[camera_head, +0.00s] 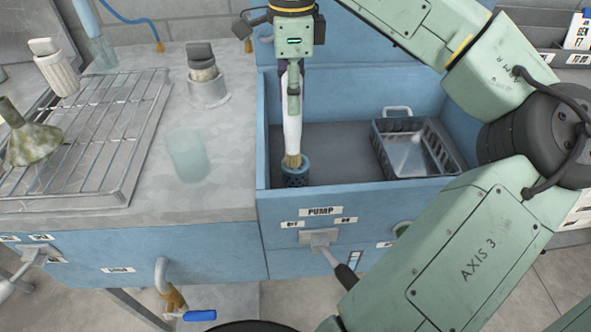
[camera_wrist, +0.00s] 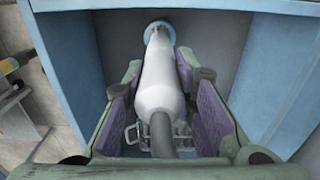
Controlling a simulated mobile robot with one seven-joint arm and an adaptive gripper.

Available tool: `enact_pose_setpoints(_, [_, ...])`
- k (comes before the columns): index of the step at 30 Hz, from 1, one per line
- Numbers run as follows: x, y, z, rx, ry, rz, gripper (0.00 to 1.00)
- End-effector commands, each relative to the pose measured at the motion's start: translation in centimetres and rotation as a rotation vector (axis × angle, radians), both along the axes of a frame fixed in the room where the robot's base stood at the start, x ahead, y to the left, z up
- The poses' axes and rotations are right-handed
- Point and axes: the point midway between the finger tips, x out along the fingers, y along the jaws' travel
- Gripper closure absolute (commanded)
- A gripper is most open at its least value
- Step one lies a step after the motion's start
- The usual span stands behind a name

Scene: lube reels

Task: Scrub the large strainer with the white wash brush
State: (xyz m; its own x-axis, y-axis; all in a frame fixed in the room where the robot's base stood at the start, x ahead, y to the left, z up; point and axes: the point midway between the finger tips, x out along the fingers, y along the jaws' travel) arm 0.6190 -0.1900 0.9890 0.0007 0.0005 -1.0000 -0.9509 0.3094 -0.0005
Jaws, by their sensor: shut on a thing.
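The white wash brush (camera_head: 292,128) hangs nearly upright in my gripper (camera_head: 291,88), with its tan bristles pointing down. A dark blue perforated cylinder (camera_head: 295,178), which looks like the large strainer, stands in the blue wash basin near its front left corner. The bristle end is at the strainer's open top; I cannot tell how deep it sits or whether it touches the wall. In the wrist view the white brush (camera_wrist: 160,85) lies between the purple pads of my gripper (camera_wrist: 160,95), and its far end meets the strainer's blue rim (camera_wrist: 158,30).
A grey wire basket (camera_head: 412,145) stands in the basin's right part. The basin's blue front wall (camera_head: 325,187) rises close to the strainer. On the left counter are a wire rack (camera_head: 110,140), a translucent green cylinder (camera_head: 187,154) and a lidded jar (camera_head: 207,85).

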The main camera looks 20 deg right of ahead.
Motion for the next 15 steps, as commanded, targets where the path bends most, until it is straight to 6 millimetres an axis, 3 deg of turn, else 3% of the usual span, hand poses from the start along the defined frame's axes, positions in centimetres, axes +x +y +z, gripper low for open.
enact_pose_setpoints(4, [0.35, 1.15, -0.01, 0.0, 0.0, 0.001, 1.0])
enact_pose_setpoints(15, [0.23, 0.75, 0.0, 0.0, 0.001, -0.001, 1.0])
